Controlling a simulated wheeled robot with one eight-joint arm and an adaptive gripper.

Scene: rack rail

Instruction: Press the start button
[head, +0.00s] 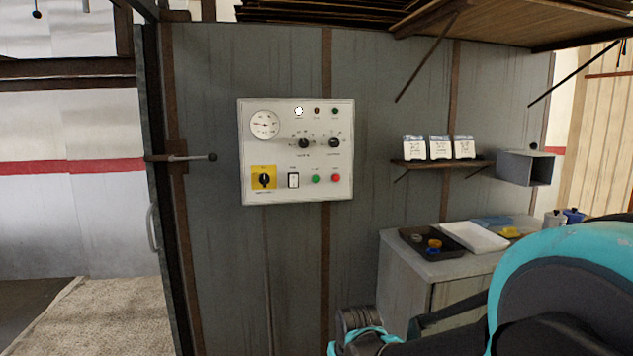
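A white control panel (296,188) is mounted on the grey wall in the head view. A green button (316,179) and a red button (336,177) sit side by side near its lower right. Their labels are too small to read, so I cannot tell from text which is the start button. The panel also has a round dial (264,125), two black knobs, several small lamps, a white rocker switch (293,180) and a yellow plate with a black rotary switch (264,178). My arm shows at the lower right, below the panel and apart from it. My gripper's fingers are not in view.
A grey cabinet (400,285) stands right of the panel, with a black tray (415,252) and a white tray (485,241) on top. Above it are a small shelf (410,165) with three white packs and a grey open box (518,168). A latch handle (190,158) projects left of the panel.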

